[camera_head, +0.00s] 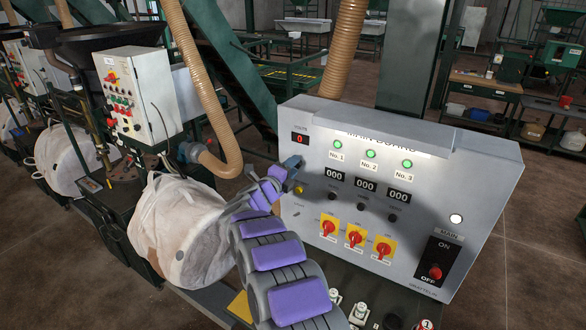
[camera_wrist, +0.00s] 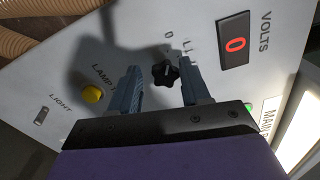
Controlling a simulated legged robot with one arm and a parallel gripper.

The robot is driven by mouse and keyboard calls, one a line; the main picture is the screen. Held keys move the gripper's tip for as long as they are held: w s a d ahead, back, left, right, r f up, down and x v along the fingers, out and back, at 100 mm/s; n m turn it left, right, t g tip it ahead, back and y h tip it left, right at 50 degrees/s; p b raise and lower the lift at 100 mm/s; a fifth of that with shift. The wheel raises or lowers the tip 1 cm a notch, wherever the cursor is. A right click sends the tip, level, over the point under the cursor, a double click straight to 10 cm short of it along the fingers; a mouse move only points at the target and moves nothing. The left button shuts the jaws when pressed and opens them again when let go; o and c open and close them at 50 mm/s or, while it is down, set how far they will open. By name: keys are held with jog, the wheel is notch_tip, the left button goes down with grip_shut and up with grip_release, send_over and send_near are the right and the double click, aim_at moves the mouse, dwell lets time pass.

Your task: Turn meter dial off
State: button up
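A small black star-shaped knob (camera_wrist: 166,73) sits on the grey panel, with markings that look like "0" and "1" above it in the wrist view. Beside it is the volts meter (camera_wrist: 235,42), whose red display reads 0; it also shows in the head view (camera_head: 300,138). My gripper (camera_wrist: 160,67) is open, with one finger on each side of the knob and visible gaps to it. In the head view my gripper (camera_head: 291,162) is at the panel's upper left, just below the meter, and hides the knob. I cannot tell whether the fingertips touch the panel.
The yellow lamp-test button (camera_wrist: 92,94) and a light switch (camera_wrist: 41,116) are near the left finger. The main board (camera_head: 440,160) carries green lamps, counters, red-yellow rotary switches (camera_head: 355,236) and a main switch (camera_head: 436,268). A ribbed hose (camera_head: 205,90) and white bulk bag (camera_head: 175,230) stand left.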

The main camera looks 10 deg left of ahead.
jog(key=shift+o, duration=0.9)
jog(key=shift+a, duration=0.2)
jog(key=shift+s+d+r, duration=0.1)
jog(key=shift+d, duration=0.15)
jog(key=b+v, duration=0.1)
jog(key=v, duration=1.6)
jog(key=shift+s+a, duration=0.15)
jog(key=shift+a, duration=0.1)
